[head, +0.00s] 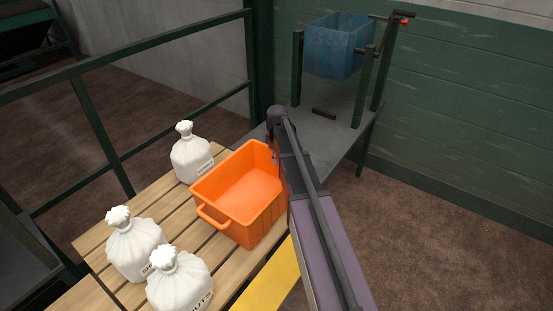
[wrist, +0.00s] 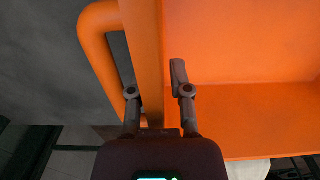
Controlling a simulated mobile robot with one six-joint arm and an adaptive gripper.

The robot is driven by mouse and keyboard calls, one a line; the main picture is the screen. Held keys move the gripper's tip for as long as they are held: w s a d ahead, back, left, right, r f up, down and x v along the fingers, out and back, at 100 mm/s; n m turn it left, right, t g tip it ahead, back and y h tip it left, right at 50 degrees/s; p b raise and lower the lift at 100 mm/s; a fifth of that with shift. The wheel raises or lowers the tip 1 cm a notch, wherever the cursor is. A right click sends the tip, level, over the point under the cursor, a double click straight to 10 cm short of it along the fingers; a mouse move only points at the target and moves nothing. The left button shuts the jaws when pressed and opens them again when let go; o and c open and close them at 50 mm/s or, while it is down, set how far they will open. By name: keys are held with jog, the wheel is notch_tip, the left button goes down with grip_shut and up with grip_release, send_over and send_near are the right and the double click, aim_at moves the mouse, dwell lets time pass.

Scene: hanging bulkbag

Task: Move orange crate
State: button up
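The orange crate (head: 240,190) is empty and stands on a slatted wooden surface, one handle facing the near left. My arm reaches over its far right side, and my gripper (head: 273,150) is mostly hidden there. In the wrist view, my gripper (wrist: 156,92) straddles the rim of the orange crate (wrist: 143,50) beside a looped handle. One finger is on the handle side and the other is inside the wall. The inner finger looks slightly apart from the wall; the outer fingertip is partly hidden.
Three white tied sacks stand around the crate: one behind it (head: 191,155), two at the near left (head: 133,245) (head: 180,280). A blue bin (head: 338,48) hangs in a dark frame above a grey platform (head: 318,132). A green railing (head: 120,60) runs behind the wooden surface.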

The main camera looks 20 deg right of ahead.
dwell(0.3)
grip_shut()
jog(key=shift+w+d, duration=0.1)
